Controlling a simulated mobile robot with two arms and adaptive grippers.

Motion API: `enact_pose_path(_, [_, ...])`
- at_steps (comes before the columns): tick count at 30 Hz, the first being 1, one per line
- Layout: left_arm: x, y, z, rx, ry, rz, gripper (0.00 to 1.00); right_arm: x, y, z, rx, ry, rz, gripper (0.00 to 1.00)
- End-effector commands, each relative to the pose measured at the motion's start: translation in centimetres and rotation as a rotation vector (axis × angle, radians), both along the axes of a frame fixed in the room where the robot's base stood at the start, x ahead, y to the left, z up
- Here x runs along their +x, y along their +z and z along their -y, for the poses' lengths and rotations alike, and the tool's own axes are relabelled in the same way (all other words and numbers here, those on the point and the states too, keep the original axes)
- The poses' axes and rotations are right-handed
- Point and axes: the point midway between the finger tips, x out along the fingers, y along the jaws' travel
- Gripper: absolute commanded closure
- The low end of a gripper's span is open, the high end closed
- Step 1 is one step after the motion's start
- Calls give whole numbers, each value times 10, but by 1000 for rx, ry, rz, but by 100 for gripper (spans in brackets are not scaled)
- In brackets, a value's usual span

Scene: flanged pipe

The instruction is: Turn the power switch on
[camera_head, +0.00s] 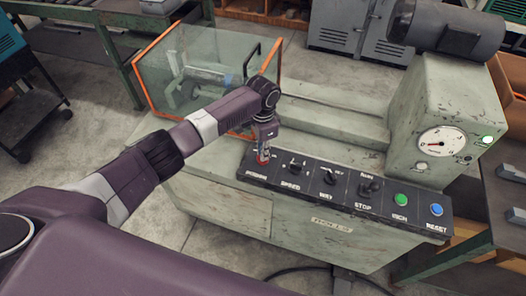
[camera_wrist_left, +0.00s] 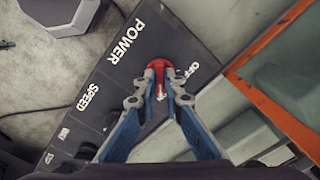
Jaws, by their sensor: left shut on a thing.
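The red power switch (camera_wrist_left: 160,66) is between my left gripper's fingertips in the left wrist view, beside the white words POWER and OFF. My left gripper (camera_wrist_left: 160,90) is shut on it, with one finger on each side. In the head view the left gripper (camera_head: 263,155) points down at the left end of the black control panel (camera_head: 312,190), and a bit of the red switch (camera_head: 262,158) shows at its tips. The switch's exact angle is hard to tell behind the fingers. My right gripper is not in view.
Right of the switch are the speed knob (camera_head: 295,165), more knobs, a green button (camera_head: 401,200) and a blue reset button (camera_head: 436,210). An orange-framed clear guard (camera_head: 160,105) stands behind my left arm.

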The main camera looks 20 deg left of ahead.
Motion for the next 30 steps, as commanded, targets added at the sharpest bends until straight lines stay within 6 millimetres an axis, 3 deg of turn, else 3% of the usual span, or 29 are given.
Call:
enact_pose_path(7, [1, 1, -1, 1, -2, 1, 100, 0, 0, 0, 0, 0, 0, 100])
enact_pose_path(8, [1, 1, -1, 1, -2, 1, 89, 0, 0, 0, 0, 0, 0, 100])
enact_pose_path(12, [1, 1, 0, 1, -1, 1, 74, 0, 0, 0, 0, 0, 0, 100])
enact_pose_path(22, [1, 3, 0, 1, 0, 2, 74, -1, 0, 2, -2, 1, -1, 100])
enact_pose_path(26, [1, 18, 0, 0, -1, 4, 74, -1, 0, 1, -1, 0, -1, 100])
enact_pose_path(30, [2, 48, 0, -1, -1, 6, 74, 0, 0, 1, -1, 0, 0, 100])
